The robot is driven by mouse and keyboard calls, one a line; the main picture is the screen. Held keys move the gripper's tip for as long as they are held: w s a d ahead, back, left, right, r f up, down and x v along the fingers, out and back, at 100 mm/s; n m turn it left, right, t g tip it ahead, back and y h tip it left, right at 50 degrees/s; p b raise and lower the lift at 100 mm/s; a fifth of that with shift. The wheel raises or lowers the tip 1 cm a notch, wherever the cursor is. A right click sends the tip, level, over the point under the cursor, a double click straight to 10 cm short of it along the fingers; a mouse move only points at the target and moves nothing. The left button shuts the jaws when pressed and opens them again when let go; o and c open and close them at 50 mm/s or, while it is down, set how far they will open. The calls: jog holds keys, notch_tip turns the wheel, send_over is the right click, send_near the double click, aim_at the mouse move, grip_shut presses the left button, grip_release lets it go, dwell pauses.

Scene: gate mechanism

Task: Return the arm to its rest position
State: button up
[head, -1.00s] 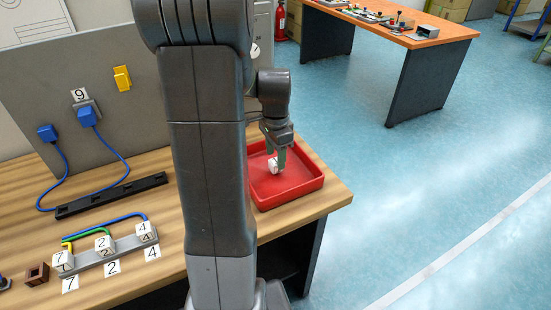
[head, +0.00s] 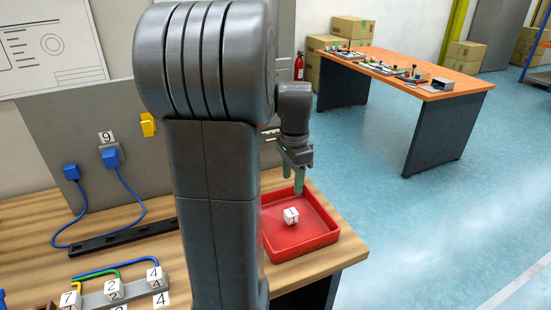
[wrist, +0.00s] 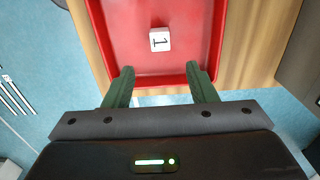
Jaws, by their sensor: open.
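My gripper (head: 293,180) is open and empty, with its green fingers pointing down above the red tray. In the wrist view my gripper (wrist: 162,85) shows both fingers spread apart over the tray's near edge. A white cube marked 1 (head: 291,216) lies in the red tray (head: 328,238), apart from the fingers. The cube also shows in the wrist view (wrist: 160,39), inside the tray (wrist: 118,65). My arm's large grey links fill the middle of the head view and hide part of the table and panel.
The wooden table (head: 25,232) carries a grey holder with numbered cubes (head: 113,290) and a black strip (head: 120,237). Blue plugs (head: 110,158) and a yellow block (head: 148,125) are on the upright grey panel (head: 60,125). An orange-topped table (head: 440,93) stands farther back, with clear blue floor between.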

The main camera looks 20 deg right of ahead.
aim_at(291, 212)
notch_tip(291, 212, down, 12)
jog(key=shift+r, duration=0.1)
jog(key=shift+w+r, duration=0.1)
jog(key=shift+r, duration=1.6)
